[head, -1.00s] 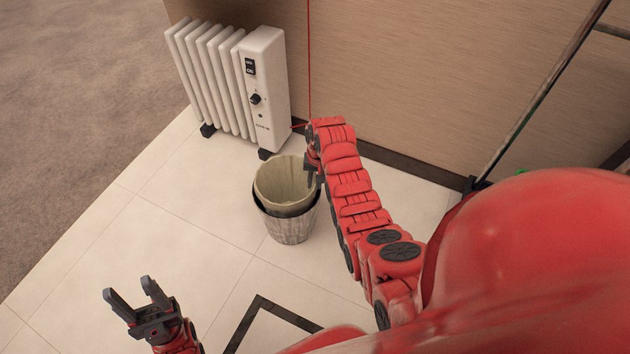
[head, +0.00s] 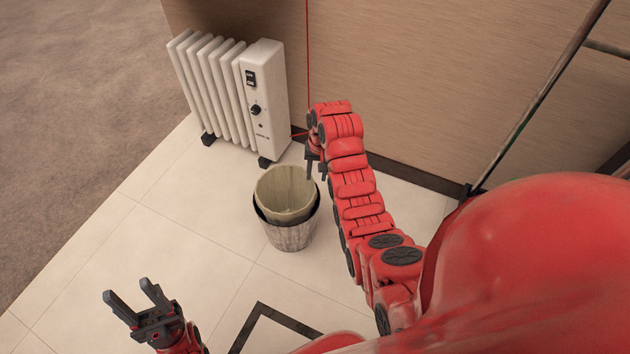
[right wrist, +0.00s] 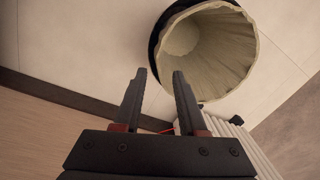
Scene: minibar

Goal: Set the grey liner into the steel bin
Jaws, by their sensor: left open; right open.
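The grey liner (head: 284,192) sits in the mouth of the steel bin (head: 292,236), with its rim standing above the bin's rim at the far side. The bin stands upright on the floor tiles. The liner's open mouth also shows in the right wrist view (right wrist: 207,50), with a dark edge of the bin (right wrist: 157,40) at its left. My right gripper (head: 316,172) is beside the liner's upper right edge; in the right wrist view (right wrist: 158,74) its jaws are apart with nothing between them. My left gripper (head: 127,292) is open and empty over the floor at lower left.
A white oil radiator (head: 229,98) stands against the wall behind the bin; part of it shows in the right wrist view (right wrist: 225,140). A red cord (head: 308,60) runs down the wall. The tiles left of the bin are clear. A dark frame outline (head: 262,322) lies in front.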

